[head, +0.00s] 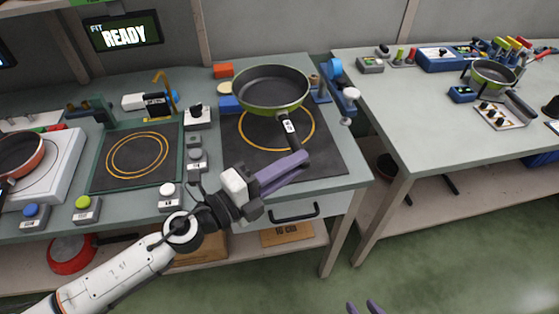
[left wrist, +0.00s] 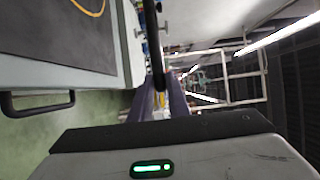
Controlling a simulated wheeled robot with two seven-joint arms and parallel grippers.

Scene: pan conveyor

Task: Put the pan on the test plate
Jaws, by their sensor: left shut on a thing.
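A green-rimmed dark pan (head: 270,88) shows over the far part of a dark plate with a yellow ring (head: 330,168). Much of the ring is visible below the pan, which looks raised. My left gripper (head: 290,165) is shut on the pan's black handle; the handle also runs between the purple fingers in the left wrist view (left wrist: 163,105). Another dark plate with yellow double rings (head: 105,180) lies bare to the left. I cannot tell which one is the test plate. My right gripper (head: 364,307) shows only its purple fingertips, apart and empty, at the bottom edge.
Button boxes (head: 194,159) stand between the plates. A red pan (head: 18,152) sits far left. A screen (head: 125,36) reads "FIT READY".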

